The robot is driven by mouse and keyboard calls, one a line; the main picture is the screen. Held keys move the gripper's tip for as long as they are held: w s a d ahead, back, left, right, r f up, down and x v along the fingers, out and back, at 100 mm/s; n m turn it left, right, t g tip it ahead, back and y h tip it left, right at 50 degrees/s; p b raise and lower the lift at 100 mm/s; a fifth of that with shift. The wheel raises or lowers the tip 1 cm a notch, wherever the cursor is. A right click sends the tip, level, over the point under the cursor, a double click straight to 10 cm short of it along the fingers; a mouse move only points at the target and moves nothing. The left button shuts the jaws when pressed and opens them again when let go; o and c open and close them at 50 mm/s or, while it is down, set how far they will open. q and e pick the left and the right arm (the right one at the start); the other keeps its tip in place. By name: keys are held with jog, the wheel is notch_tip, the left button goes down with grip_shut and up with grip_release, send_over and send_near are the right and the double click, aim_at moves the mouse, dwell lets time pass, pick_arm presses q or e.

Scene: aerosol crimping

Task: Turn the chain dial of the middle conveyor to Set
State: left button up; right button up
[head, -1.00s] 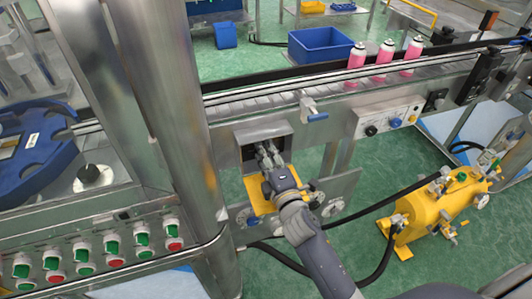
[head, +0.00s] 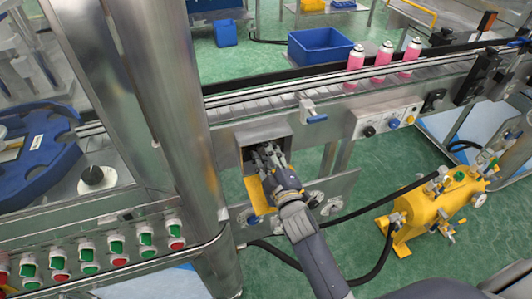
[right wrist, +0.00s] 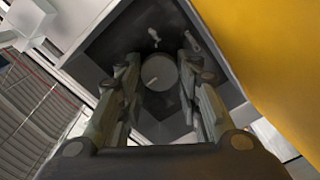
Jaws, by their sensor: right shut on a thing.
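The chain dial (right wrist: 158,72) is a round grey knob with a pale pointer line, set deep in a dark recessed box. The metal box (head: 264,135) is on the front of the middle conveyor (head: 270,97), with a yellow flap (head: 255,196) below it. My right gripper (head: 266,155) reaches into the box. In the right wrist view its fingers (right wrist: 160,70) stand on both sides of the dial, shut on it. Small pale marks lie around the dial; I cannot read them. In the head view the gripper hides the dial. My left gripper is not in view.
A thick steel post (head: 170,110) stands close left of the box. Pink cans (head: 383,58) stand on the conveyor. A yellow machine (head: 435,213) with black hoses is on the floor at right.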

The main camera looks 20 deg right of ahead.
dwell(0.4)
jog(key=o, duration=1.1)
jog(key=s, duration=1.2)
jog(key=shift+d, duration=0.2)
